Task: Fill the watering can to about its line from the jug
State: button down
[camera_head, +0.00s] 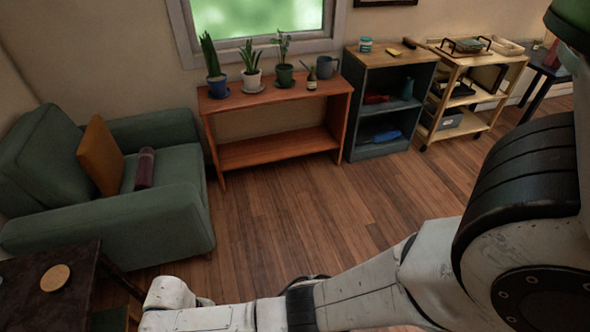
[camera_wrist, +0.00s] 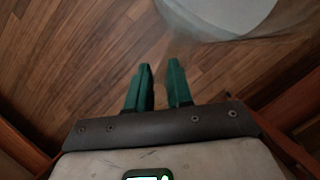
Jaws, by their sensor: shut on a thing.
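My gripper (camera_wrist: 159,72) shows in the wrist view as two green fingers pointing away from the camera, over wooden floor. A clear, see-through vessel (camera_wrist: 275,28), which looks like the jug, is just past the fingertips at the top right; a pale grey-white area shows in it. My gripper is shut on it, though the exact place of the grip is hard to see. In the head view my gripper is out of sight. A dark blue-grey vessel with a handle (camera_head: 326,67), perhaps the watering can, stands at the right end of the reddish wooden bench (camera_head: 279,153). Its line cannot be made out.
A green armchair (camera_head: 160,233) is at left, a dark table (camera_head: 25,305) at lower left. The middle floor is clear.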

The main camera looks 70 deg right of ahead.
aim_at(324, 64)
jog(key=l+z, duration=0.25)
jog(key=l, duration=0.4)
jog(key=l+z, duration=0.3)
jog(key=l, duration=0.7)
jog(key=i+l+z, duration=0.1)
jog(key=l, duration=0.35)
jog(key=i+l, duration=0.1)
jog(key=l, duration=0.3)
jog(key=l+z, duration=0.1)
jog(key=l, duration=0.3)
jog(key=i, duration=0.1)
